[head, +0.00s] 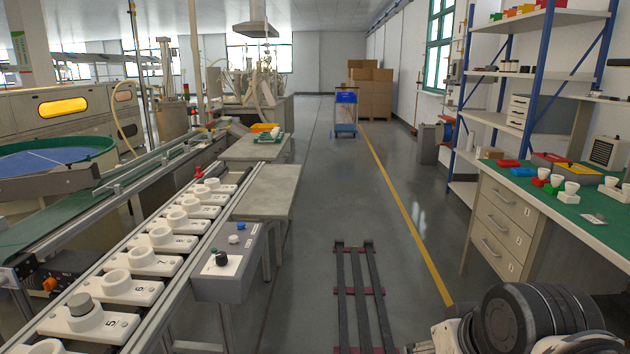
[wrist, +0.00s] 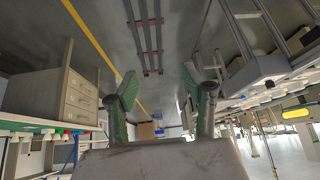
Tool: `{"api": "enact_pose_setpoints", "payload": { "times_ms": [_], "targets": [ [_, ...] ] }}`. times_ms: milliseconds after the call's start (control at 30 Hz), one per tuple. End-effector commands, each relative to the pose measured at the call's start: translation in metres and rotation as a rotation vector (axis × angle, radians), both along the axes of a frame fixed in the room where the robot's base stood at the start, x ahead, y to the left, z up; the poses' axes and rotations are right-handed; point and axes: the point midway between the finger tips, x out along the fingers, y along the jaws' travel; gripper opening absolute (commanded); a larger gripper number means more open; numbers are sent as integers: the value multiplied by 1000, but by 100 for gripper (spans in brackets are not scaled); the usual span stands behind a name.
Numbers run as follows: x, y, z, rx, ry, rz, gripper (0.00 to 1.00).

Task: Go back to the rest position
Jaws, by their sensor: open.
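My gripper (wrist: 160,88) shows in the wrist view with its two green-padded fingers spread wide apart. It is open and nothing is between the fingers. The wrist view is upside down, with the floor and rail at the top. In the head view a dark, ribbed part of my arm shows at the bottom right, in front of the workbench; the gripper itself does not show there. The dark floor rail (head: 358,290) runs ahead in the aisle, and it shows in the wrist view (wrist: 143,35).
A conveyor with numbered white socket holders (head: 155,262) and a grey control box (head: 232,262) stand left. A green-topped workbench (head: 560,212) with drawers and a blue-framed shelf (head: 535,75) stand right. A cart (head: 345,112) and cardboard boxes (head: 373,95) are far back. The middle aisle is clear.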

Motion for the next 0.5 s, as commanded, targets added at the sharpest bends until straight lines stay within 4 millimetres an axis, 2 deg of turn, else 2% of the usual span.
{"api": "enact_pose_setpoints", "payload": {
  "times_ms": [167,500],
  "targets": [
    [-20,-17,-11,-32,-28,-66,46],
    [-19,-17,49,-32,-29,-68,46]
  ]
}}
